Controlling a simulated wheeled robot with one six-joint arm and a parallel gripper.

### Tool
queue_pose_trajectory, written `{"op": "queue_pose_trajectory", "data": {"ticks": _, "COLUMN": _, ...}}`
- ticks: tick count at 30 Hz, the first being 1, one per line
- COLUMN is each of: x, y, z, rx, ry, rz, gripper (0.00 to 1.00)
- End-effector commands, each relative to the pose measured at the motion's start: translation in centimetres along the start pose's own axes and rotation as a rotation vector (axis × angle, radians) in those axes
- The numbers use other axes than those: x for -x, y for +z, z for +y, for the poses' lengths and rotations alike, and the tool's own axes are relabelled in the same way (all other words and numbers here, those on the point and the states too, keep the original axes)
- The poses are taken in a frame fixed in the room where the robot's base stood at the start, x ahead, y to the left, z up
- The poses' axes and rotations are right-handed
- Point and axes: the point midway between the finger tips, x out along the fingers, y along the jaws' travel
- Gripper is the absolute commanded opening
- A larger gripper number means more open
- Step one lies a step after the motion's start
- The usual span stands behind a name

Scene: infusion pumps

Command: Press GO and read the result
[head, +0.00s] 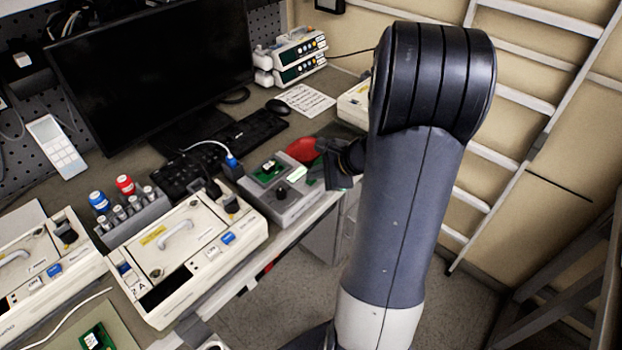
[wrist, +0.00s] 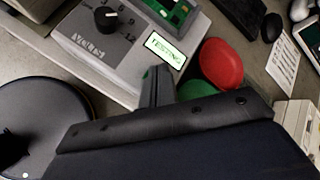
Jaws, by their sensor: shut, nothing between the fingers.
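The tester, a grey box (head: 290,203), stands near the bench's front edge, with a green circuit board (head: 269,171) on top. In the wrist view the tester (wrist: 115,62) shows a black knob (wrist: 106,18) and a small lit display (wrist: 165,50). The display's dark text looks like "TESTING". My gripper (head: 326,172) is at the tester's right end, and its fingers (wrist: 156,82) are shut and empty, tips at the panel just below the display. A sliver of green shows beside the fingertips. The GO button is largely hidden, and I cannot tell whether the fingers touch it.
A red round dish (wrist: 221,63) and a green one (wrist: 195,90) lie right of the tester. A cream pump (head: 190,255) stands left of it. A keyboard (head: 248,131), monitor (head: 155,70) and stacked pumps (head: 298,55) are behind. A ladder (head: 510,100) is at right.

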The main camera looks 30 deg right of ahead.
Motion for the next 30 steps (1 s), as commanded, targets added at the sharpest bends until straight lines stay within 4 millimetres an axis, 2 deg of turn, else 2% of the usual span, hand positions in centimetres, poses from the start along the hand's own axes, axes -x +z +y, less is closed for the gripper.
{"op": "queue_pose_trajectory", "data": {"ticks": 6, "x": 0.9, "y": 0.6, "z": -0.6, "rx": 0.001, "ry": 0.0, "rz": 0.0, "gripper": 0.0}}
{"op": "queue_pose_trajectory", "data": {"ticks": 17, "x": 0.9, "y": 0.7, "z": -0.7, "rx": 0.001, "ry": 0.0, "rz": 0.0, "gripper": 0.0}}
{"op": "queue_pose_trajectory", "data": {"ticks": 30, "x": 3.8, "y": 2.8, "z": -2.8, "rx": 0.002, "ry": -0.002, "rz": 0.0, "gripper": 0.0}}
